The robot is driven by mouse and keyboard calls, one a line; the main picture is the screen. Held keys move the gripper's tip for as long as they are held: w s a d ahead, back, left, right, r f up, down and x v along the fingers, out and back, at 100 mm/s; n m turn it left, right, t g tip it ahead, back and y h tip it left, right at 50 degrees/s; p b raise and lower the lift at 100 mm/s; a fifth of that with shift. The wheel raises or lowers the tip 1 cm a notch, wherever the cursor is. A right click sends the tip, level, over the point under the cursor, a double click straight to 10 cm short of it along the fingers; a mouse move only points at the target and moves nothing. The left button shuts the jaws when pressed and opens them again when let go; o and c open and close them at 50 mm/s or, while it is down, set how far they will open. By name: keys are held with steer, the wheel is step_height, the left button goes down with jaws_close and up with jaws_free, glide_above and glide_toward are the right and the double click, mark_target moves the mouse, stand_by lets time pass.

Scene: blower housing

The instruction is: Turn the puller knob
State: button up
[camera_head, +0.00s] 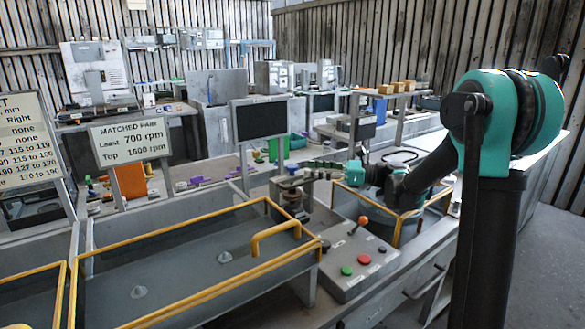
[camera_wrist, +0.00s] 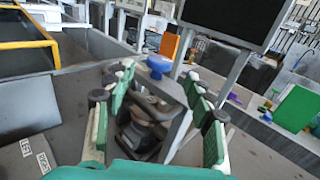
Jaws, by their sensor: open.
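The puller knob (camera_wrist: 159,65) is a blue, rounded cap on top of a dark metal puller (camera_wrist: 145,125) with a grey arm beside it. In the wrist view the knob sits between and just beyond the tips of my gripper (camera_wrist: 159,76). The green-padded fingers are spread apart, one on each side, with visible gaps to the knob. In the head view my gripper (camera_head: 306,169) reaches left over the puller (camera_head: 290,196), close to the knob (camera_head: 291,169). The fingers partly hide the knob there, and contact cannot be told from that view.
A dark screen (camera_head: 259,119) on posts stands behind the puller. A yellow-rimmed tray (camera_head: 180,225) lies to the left. A control box (camera_head: 352,262) with coloured buttons and an orange-tipped lever is in front. A green bin (camera_head: 278,148) stands behind.

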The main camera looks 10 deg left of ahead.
mark_target(292, 166)
steer(key=a, duration=0.7)
steer(key=shift+a, duration=0.15)
steer(key=shift+c, duration=0.2)
steer(key=c, duration=1.2)
steer(key=shift+o, duration=0.2)
steer(key=shift+s+m+t, duration=0.1)
steer(key=shift+m+t, duration=0.2)
steer(key=shift+t, duration=0.2)
steer(key=m+t, duration=0.2)
steer(key=t, duration=0.1)
steer(key=m+t+h, duration=0.1)
steer(key=m+t, duration=0.1)
steer(key=t, duration=0.1)
steer(key=shift+s+t+h, duration=0.1)
steer(key=shift+t+h, duration=0.2)
steer(key=shift+m+t+h, duration=1.8)
steer(key=shift+m+t, duration=0.4)
steer(key=shift+t, duration=0.4)
steer(key=shift+w+h, duration=0.2)
steer(key=shift+h, duration=0.1)
